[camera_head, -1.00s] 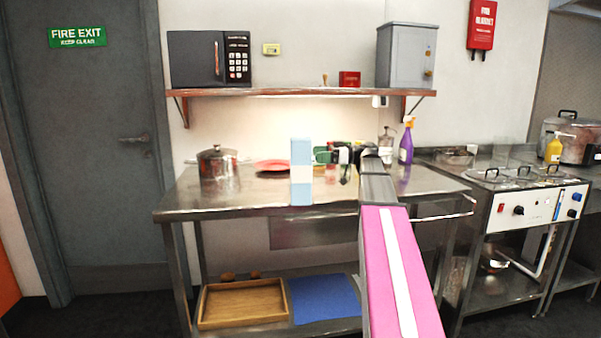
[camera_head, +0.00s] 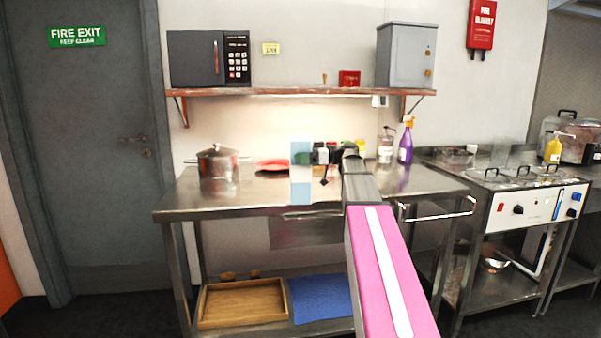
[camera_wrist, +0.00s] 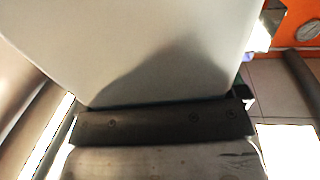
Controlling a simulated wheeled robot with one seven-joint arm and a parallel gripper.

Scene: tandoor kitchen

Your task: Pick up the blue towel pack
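The blue towel pack (camera_head: 301,193) stands upright near the front edge of the steel table, light blue with a pale middle band. In the wrist view a broad pale grey surface (camera_wrist: 140,45), likely the pack, fills the top just beyond the dark gripper body (camera_wrist: 165,126). The fingertips do not show clearly, so I cannot tell their opening.
A shelf (camera_head: 300,92) with a microwave (camera_head: 210,58) hangs above. The tabletop left of the pack is mostly clear.

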